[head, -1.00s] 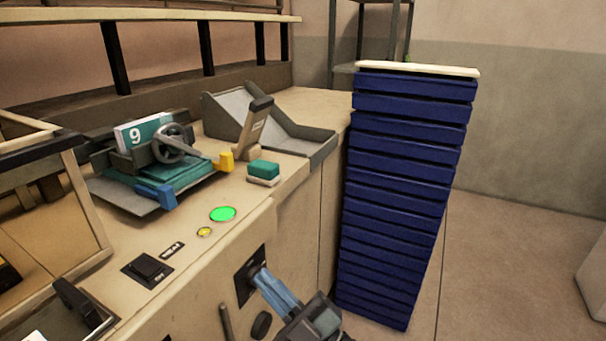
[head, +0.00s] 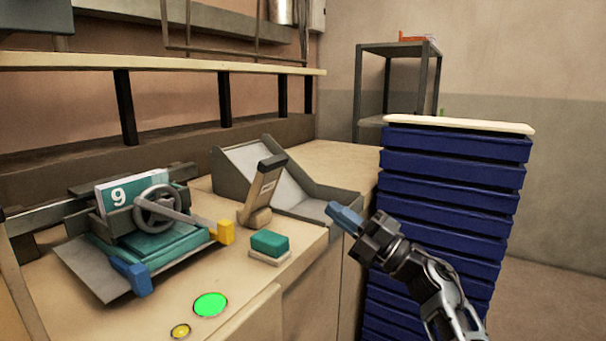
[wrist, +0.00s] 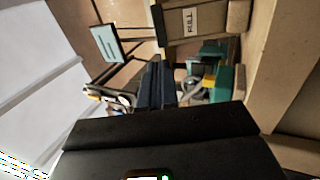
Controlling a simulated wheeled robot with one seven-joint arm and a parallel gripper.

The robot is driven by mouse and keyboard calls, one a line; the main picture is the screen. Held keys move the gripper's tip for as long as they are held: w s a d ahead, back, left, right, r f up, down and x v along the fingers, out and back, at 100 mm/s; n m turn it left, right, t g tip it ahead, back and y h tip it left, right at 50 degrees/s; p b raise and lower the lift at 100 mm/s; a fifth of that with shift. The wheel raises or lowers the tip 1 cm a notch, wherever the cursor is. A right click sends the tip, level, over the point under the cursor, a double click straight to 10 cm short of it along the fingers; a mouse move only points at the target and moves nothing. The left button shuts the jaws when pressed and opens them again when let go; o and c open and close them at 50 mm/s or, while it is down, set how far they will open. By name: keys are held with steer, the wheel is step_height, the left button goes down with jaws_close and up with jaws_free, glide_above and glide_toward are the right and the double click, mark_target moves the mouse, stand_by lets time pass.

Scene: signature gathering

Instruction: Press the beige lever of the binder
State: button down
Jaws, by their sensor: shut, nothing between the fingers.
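The binder's beige lever (head: 263,192) stands tilted up from the bench, with a dark grip at its top and a label on its face. In the wrist view the labelled lever (wrist: 212,20) shows near the top, beyond the fingertips. My gripper (head: 345,217) is shut and empty. It is raised to the right of the lever, in front of the grey tray, and apart from the lever. Its blue fingers (wrist: 155,84) show in the middle of the wrist view.
A teal-topped block (head: 270,243) sits in front of the lever. A clamp machine with a wheel (head: 158,208) and yellow-tipped arm stands at left. A grey sloped tray (head: 325,195) is behind. A stack of blue trays (head: 450,190) stands right, behind my arm.

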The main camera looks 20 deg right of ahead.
mark_target(276, 165)
steer(key=shift+d, duration=0.15)
steer(key=shift+w+r, duration=0.1)
steer(key=p+x, duration=0.2)
steer(key=x, duration=1.2)
